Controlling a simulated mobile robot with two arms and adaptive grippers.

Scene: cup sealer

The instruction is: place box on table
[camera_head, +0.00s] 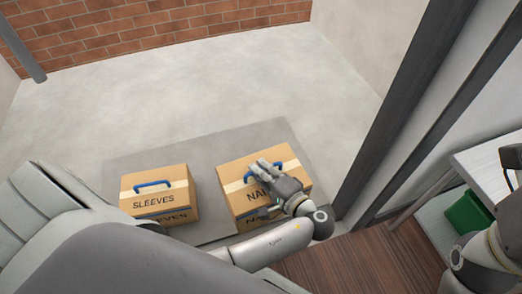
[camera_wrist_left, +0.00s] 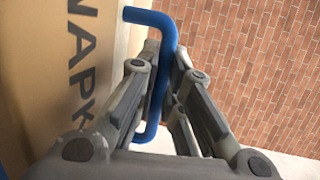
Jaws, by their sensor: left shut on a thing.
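A cardboard box (camera_head: 238,202) with lettering starting "NAPK" and a pale tape band sits on a grey mat (camera_head: 130,152) on the floor. The gripper hides part of the lettering. A second cardboard box (camera_head: 150,192), marked "SLEEVES", stands to the left with its blue handle (camera_head: 152,184) free.
A light table (camera_head: 490,160) is at the right edge, with a green bin (camera_head: 468,215) below its top. A dark post (camera_head: 400,110) stands between the boxes and the table. My right arm (camera_head: 485,255) is at lower right. Concrete floor behind the boxes is clear.

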